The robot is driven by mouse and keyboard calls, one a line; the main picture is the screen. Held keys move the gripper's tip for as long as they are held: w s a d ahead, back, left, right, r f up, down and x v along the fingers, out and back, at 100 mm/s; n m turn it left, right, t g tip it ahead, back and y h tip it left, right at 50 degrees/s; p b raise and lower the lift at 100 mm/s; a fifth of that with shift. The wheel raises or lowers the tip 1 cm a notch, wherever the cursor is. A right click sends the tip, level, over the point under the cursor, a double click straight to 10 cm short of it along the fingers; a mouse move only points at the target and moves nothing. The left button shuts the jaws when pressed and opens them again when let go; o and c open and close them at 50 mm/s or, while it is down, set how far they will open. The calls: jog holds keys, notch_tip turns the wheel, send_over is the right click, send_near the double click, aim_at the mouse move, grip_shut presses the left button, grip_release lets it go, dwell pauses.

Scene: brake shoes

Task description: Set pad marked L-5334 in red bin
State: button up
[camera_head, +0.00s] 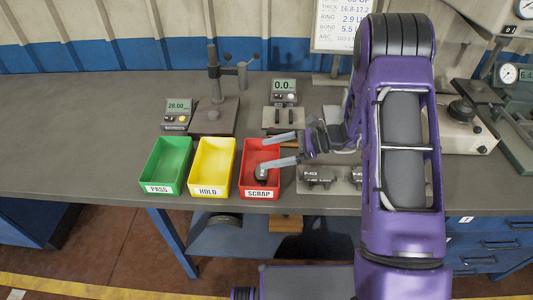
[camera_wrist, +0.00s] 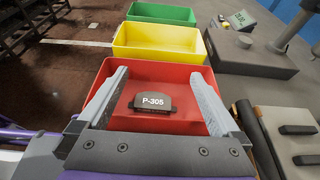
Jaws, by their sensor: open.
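The red bin (camera_head: 246,148), labelled SCRAP, stands at the right end of a row of three bins; it also shows in the wrist view (camera_wrist: 150,70). A dark pad (camera_head: 261,174) is inside it. In the wrist view this pad (camera_wrist: 152,106) reads P-305, not L-5334. My gripper (camera_head: 285,150) is over the red bin's right side, its fingers spread and pointing left. In the wrist view the open fingers (camera_wrist: 160,80) frame the pad without visible contact. I cannot read L-5334 on any pad.
The yellow HOLD bin (camera_head: 213,150) and green PASS bin (camera_head: 165,148) stand to the left. A light tray (camera_head: 308,188) with dark pads (camera_head: 318,175) lies right of the red bin, partly hidden by my arm. Gauges (camera_head: 284,90) stand behind. The bench's left end is clear.

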jog(key=v, duration=1)
jog(key=shift+d, duration=0.25)
